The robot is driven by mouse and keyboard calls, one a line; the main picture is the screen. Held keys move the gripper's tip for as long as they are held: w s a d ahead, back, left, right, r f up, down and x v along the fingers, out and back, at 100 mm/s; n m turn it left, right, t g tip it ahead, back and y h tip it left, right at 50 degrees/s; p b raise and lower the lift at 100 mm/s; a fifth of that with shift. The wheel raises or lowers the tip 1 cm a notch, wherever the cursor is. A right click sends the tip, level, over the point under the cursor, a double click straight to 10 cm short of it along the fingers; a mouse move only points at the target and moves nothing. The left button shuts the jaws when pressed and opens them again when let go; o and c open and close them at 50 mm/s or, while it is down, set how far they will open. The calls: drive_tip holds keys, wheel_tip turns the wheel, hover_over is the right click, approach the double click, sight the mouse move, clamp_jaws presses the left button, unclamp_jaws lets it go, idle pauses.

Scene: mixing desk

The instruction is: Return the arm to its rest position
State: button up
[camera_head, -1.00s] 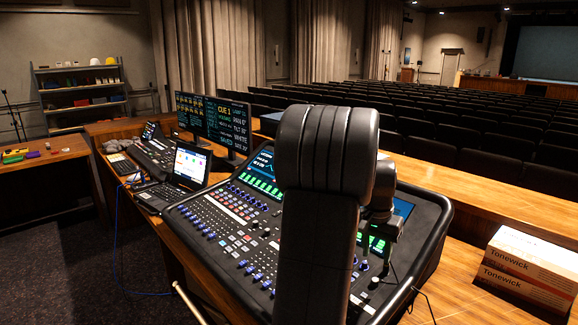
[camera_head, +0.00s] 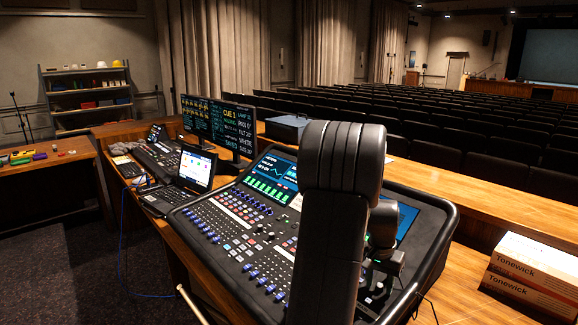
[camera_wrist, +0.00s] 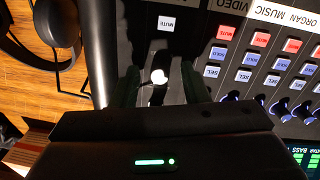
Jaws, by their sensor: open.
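My gripper (camera_wrist: 160,88) is open over the mixing desk, its two dark fingers pointing at the panel in the wrist view. The gripper end is partly hidden behind my arm there, low over the desk's near right part.
A laptop (camera_head: 195,168) and dark monitors (camera_head: 232,125) stand left of and behind the desk. Tonewick boxes (camera_head: 530,262) sit at the right on the wooden counter (camera_head: 480,205). Headphones (camera_wrist: 40,45) lie beside the desk edge in the wrist view. Rows of seats lie beyond.

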wheel_tip(320, 180, up, 14)
drive_tip(key=a, duration=0.1)
drive_tip(key=f, duration=0.9)
drive_tip(key=d+f, duration=0.1)
drive_tip(key=f, duration=0.4)
drive_tip(key=n+p, duration=0.1)
drive_tip(key=n, duration=0.5)
drive_tip(key=shift+p, duration=0.35)
drive_tip(key=n+p, duration=0.2)
drive_tip(key=n, duration=0.4)
drive_tip(key=shift+s+r, duration=0.1)
wheel_tip(320, 180, up, 7)
drive_tip(key=shift+s+a+b, duration=0.2)
drive_tip(key=shift+a+b, duration=0.25)
drive_tip(key=shift+s, duration=0.15)
